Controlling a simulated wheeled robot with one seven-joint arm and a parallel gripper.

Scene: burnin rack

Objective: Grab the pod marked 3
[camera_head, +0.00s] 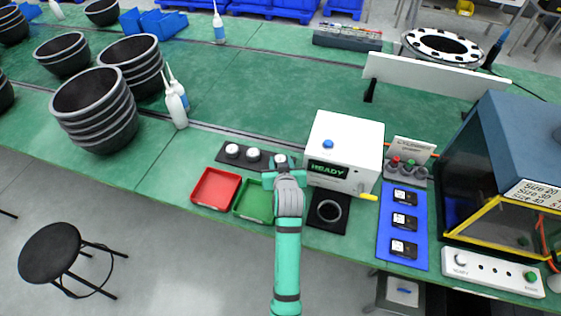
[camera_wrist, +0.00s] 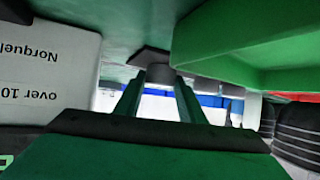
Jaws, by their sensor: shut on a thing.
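Three pods with white tops show along a dark strip (camera_head: 265,162) on the green bench in the head view. The left pod (camera_head: 232,150) and the middle pod (camera_head: 252,154) stand free. My gripper (camera_head: 281,170) is at the right end of the strip, shut on the right-hand pod (camera_head: 281,159). In the wrist view, which looks upside down, my gripper (camera_wrist: 160,88) has its two green fingers closed on a grey round body (camera_wrist: 160,74), close against a dark plate. I cannot read any number on the pods.
A red tray (camera_head: 215,188) and a green tray (camera_head: 254,202) lie left of my gripper. A white box reading READY (camera_head: 345,150) stands close on the right, with a black ring fixture (camera_head: 329,210) before it. A blue mat (camera_head: 402,225) holds three dark modules.

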